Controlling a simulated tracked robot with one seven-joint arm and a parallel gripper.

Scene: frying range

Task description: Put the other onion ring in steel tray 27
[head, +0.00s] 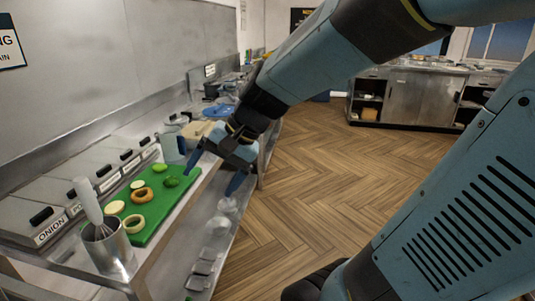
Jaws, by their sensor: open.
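Two ring-shaped pieces lie on the green cutting board (156,222). One is a browned ring (142,202); the other is a paler ring (134,231) nearer to me. I cannot tell for certain which is the other onion ring. My gripper (213,172) is open and empty, above the right edge of the counter, to the right of the board and apart from both rings. Lidded steel containers stand in a row along the wall; the nearest is labelled ONION (50,231). I cannot make out a tray marked 27.
Pale slices (115,207) and green pieces (172,181) share the board. A steel pot with a whisk (110,252) stands at the counter's near end. Glassy containers (215,227) sit on the lower shelf. The wooden floor to the right is clear.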

